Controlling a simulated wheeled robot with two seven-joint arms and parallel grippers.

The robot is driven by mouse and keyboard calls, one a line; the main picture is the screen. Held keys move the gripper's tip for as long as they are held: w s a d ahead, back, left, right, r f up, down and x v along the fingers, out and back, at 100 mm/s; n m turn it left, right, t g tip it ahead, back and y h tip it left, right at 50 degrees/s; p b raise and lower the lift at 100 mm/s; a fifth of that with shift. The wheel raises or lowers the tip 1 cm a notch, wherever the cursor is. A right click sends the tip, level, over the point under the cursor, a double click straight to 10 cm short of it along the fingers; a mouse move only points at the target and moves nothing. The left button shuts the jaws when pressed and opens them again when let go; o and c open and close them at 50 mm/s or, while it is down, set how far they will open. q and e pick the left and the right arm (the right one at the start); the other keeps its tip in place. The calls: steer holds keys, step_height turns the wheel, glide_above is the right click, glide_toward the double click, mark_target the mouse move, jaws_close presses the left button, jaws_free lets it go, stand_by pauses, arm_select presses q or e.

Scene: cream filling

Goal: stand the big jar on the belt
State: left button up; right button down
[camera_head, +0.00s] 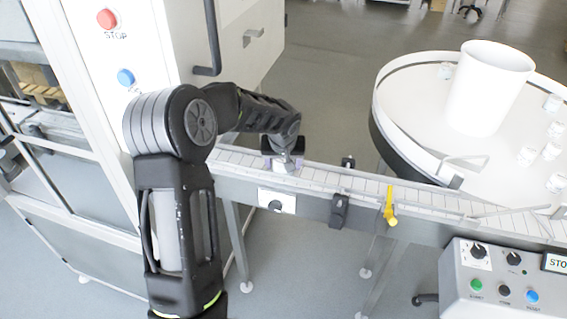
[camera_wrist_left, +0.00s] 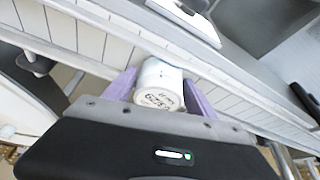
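A white jar (camera_wrist_left: 158,76) with dark lettering sits between the two purple fingers of my left gripper (camera_wrist_left: 160,88) in the left wrist view. The fingers press in on both sides of it, so the gripper looks shut on it. In the head view my left gripper (camera_head: 283,158) is over the left part of the conveyor belt (camera_head: 335,180), which also shows behind the jar in the left wrist view (camera_wrist_left: 95,38). The jar is mostly hidden by the gripper in the head view. I cannot tell whether its base touches the belt. My right gripper is not in view.
A round white turntable (camera_head: 420,125) at the right carries several small jars and a large white cylinder (camera_head: 488,90). A control panel (camera_head: 500,275) stands front right. A yellow-handled fitting (camera_head: 389,208) is on the belt's front side. A white machine cabinet (camera_head: 140,50) stands left.

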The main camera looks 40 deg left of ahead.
arm_select(q)
steer(key=shift+r+p, duration=0.35)
steer(key=shift+p, duration=0.1)
steer(key=b+v, duration=0.3)
steer(key=v, duration=0.9)
stand_by(0.4)
